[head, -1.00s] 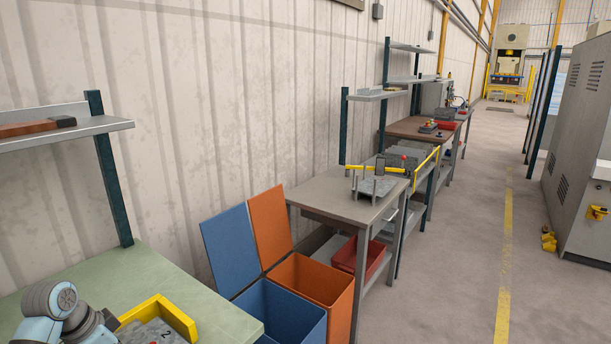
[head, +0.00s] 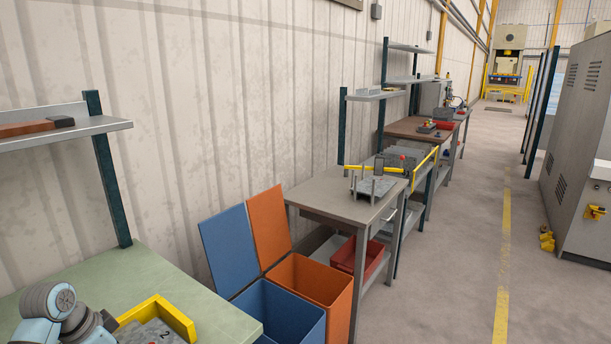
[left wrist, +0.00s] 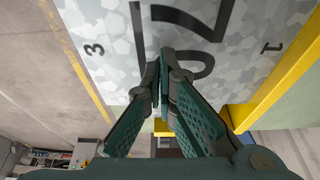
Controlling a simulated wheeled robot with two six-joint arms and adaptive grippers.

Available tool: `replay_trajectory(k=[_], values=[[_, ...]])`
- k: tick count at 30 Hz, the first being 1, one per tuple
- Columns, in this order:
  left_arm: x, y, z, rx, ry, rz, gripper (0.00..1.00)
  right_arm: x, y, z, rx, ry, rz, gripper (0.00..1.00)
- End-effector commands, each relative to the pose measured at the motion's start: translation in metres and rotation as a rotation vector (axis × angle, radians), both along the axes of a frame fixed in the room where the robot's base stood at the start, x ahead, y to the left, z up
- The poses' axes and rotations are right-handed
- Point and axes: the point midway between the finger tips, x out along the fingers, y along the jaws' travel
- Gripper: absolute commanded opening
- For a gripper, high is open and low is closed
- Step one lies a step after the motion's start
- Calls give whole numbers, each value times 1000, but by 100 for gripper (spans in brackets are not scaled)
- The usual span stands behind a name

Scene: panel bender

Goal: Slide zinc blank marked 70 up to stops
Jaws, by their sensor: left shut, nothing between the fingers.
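The zinc blank (left wrist: 105,62) fills the upper part of the left wrist view. It is a mottled grey sheet with a large black marking, partly hidden by my fingers, and small numbers 3 and 1. In the head view the blank (head: 148,333) lies at the bottom edge on the green bench, mostly cut off. A yellow angled stop (head: 172,312) stands along its far and right sides. A yellow bar (left wrist: 282,88) runs along the blank's right edge; I cannot tell whether they touch. My left gripper (left wrist: 164,62) is shut and empty over the blank. My right gripper is not in view.
The green bench top (head: 215,317) is bare right of the stop. Blue (head: 290,318) and orange (head: 333,285) bins stand beyond it. A shelf (head: 95,132) hangs above the bench. A grey table (head: 325,196) with a fixture stands farther back.

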Motion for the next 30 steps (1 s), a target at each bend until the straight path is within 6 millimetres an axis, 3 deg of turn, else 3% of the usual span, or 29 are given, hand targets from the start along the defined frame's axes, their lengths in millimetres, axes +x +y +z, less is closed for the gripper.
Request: replay_trajectory(k=[14, 30], values=[[1, -1, -6, -1, 1, 1, 0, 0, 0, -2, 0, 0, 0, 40], [17, -12, -6, -3, 0, 0, 0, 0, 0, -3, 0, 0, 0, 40]])
